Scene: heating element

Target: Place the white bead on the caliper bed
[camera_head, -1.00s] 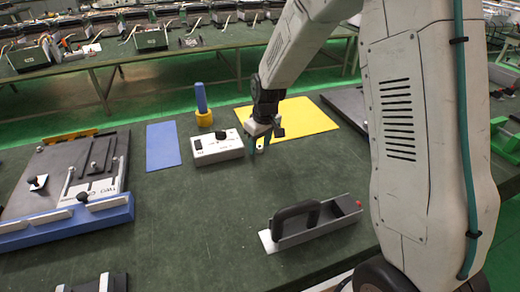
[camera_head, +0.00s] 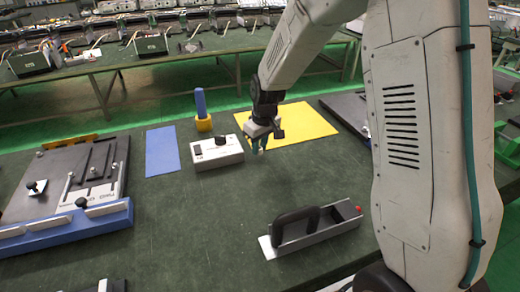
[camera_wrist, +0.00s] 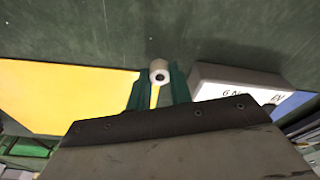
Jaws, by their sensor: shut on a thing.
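The bead is too small to make out clearly in the head view. At the left is a dark plate (camera_head: 48,172) with metal rails, a scale and a blue front bar (camera_head: 65,228). I cannot tell for sure which part is the caliper bed.
A white box (camera_head: 218,152) with a black knob stands beside my gripper. A grey channel with a black handle (camera_head: 318,228) sits at front right. The middle table is clear.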

